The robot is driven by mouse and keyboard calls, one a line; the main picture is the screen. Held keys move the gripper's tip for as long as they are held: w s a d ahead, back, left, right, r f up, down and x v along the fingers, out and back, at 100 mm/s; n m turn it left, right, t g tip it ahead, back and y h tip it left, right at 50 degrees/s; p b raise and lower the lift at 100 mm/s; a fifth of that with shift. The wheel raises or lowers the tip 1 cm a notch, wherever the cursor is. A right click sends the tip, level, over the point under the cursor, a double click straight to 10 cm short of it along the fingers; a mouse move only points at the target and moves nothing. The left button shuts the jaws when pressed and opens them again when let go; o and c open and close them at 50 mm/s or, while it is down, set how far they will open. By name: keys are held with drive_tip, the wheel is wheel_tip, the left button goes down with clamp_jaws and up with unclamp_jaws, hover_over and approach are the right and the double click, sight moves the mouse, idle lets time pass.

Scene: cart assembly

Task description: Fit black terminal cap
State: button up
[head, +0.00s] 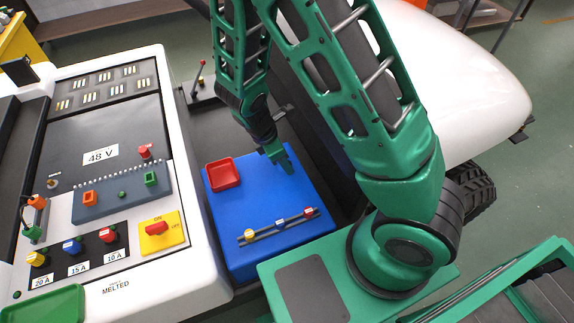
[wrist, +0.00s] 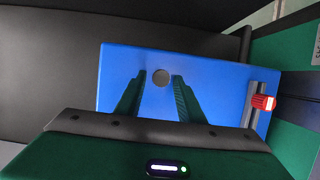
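My gripper (head: 279,158) hangs over the far right part of the blue work surface (head: 225,217). In the wrist view my gripper (wrist: 159,77) has its two fingers apart. A small grey disc-like spot (wrist: 161,78) shows between the fingertips on the blue surface; I cannot tell whether it is a part or a hole. I cannot make out a black terminal cap in either view. On the 48 V panel (head: 100,125), a red cap (head: 145,152) sits at the right, and a small bare-looking metal terminal (head: 53,183) shows at the left.
A red tray (head: 223,173) stands on the blue surface, left of my gripper. A rail (head: 262,232) there holds yellow, blue and red fuses; a red one (wrist: 263,102) shows in the wrist view. A yellow-plated red switch (head: 158,228) and several coloured fuses line the panel's front.

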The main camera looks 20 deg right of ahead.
drive_tip(key=c, duration=0.8)
drive_tip(key=shift+c, duration=0.2)
drive_tip(key=shift+r, duration=0.15)
drive_tip(key=shift+r, duration=2)
